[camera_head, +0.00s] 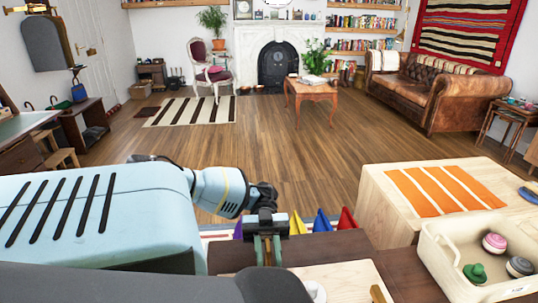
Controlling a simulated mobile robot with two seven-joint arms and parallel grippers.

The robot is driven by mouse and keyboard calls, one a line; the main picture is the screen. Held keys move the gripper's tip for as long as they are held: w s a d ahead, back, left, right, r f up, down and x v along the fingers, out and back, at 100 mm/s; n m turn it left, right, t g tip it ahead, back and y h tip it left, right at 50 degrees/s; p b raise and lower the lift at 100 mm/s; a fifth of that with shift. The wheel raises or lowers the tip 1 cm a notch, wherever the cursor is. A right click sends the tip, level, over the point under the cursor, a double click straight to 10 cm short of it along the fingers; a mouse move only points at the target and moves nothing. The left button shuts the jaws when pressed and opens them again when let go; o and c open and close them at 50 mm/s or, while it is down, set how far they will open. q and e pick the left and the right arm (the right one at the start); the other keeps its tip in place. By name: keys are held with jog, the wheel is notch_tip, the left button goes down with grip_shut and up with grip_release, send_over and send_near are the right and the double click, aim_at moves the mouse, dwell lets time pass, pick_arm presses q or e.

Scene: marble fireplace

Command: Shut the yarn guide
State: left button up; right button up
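My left arm comes in from the left and ends in the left gripper (267,250), which points down over the dark brown tabletop (315,248). Its fingers are seen small and nearly end-on, so I cannot tell whether they are open or shut. I cannot make out the yarn guide for certain; my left arm and gripper cover part of the work area. A pale wooden board (345,282) lies on the tabletop, right of the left gripper. My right gripper cannot be made out.
Purple, yellow, blue and red pointed pieces (321,222) stand behind the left gripper. At right, a cream tray (444,270) holds rounded coloured items, near a wooden block (385,205) with orange strips (440,190). Open wood floor (290,150) lies beyond.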

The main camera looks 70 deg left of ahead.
pick_arm(q)
jog(key=shift+o, duration=0.4)
jog(key=shift+r, duration=0.1)
jog(key=shift+r, duration=0.25)
jog(key=r, duration=0.2)
jog(key=r+p, duration=0.1)
jog(key=shift+s+d+r, duration=0.15)
jog(key=shift+s+d, duration=0.15)
jog(key=s+d+r+p, duration=0.1)
jog(key=s+d+p, duration=0.2)
jog(key=s+d, duration=0.5)
jog(key=x, duration=0.4)
jog(key=shift+w+d+p, duration=0.25)
jog(key=shift+d+p, duration=0.1)
jog(key=shift+p, duration=0.05)
jog(key=shift+r, duration=0.1)
